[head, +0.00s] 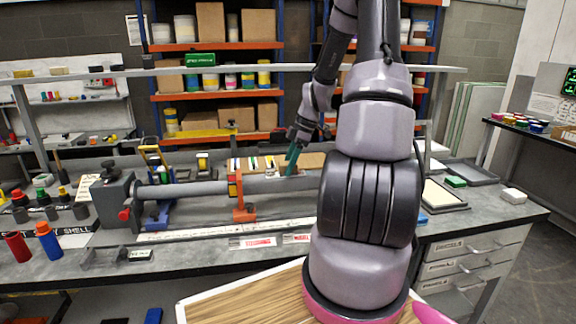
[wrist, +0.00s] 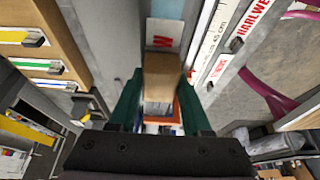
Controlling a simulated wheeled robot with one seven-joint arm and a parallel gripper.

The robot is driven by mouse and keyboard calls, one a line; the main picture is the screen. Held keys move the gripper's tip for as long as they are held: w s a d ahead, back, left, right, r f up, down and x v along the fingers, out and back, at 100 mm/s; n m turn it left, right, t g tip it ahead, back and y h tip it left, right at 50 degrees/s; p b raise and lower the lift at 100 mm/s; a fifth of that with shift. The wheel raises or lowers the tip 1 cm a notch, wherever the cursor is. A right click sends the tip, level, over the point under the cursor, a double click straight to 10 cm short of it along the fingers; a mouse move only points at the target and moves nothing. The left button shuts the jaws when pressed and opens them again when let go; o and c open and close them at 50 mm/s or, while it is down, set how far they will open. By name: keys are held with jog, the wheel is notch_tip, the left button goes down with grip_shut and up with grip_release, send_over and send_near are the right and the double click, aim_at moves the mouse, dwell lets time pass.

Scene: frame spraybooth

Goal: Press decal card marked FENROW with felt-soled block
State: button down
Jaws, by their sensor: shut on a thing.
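My gripper (head: 293,158) is over the grey frame tube (head: 195,188) in the head view. In the wrist view its green fingers (wrist: 163,100) are shut on a tan block (wrist: 163,78). The block's sole faces away, so I cannot see the felt. Beyond the block, a white card (wrist: 162,34) with a red letter W shows on the tube. The block hides the rest of its word, so I cannot read the full name. I cannot tell whether the block touches the card.
An orange support (head: 242,205) and a grey clamp (head: 113,195) hold the tube. White labels with red print (head: 252,242) lie along the bench's front edge. Red and blue bottles (head: 48,241) stand at the left. A shallow tray (head: 441,194) lies at the right.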

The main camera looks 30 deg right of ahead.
aim_at(300, 173)
jog(key=shift+s+d, duration=0.25)
jog(key=shift+d, duration=0.6)
jog(key=shift+s+d, duration=0.2)
jog(key=shift+d, duration=0.65)
jog(key=shift+s+d, duration=0.25)
jog(key=shift+d, duration=0.6)
jog(key=shift+w+a+f, duration=0.1)
jog(key=shift+w+a, duration=0.15)
jog(key=shift+a, duration=0.65)
jog(key=shift+w+a+f, duration=0.1)
jog(key=shift+w+a, duration=0.1)
jog(key=shift+a, duration=0.65)
jog(key=shift+s+d+r, duration=0.1)
jog(key=shift+s+d, duration=0.15)
jog(key=shift+d, duration=0.65)
jog(key=shift+s+d+r, duration=0.1)
jog(key=shift+s+d, duration=0.15)
jog(key=shift+d, duration=0.6)
notch_tip(300, 173, up, 7)
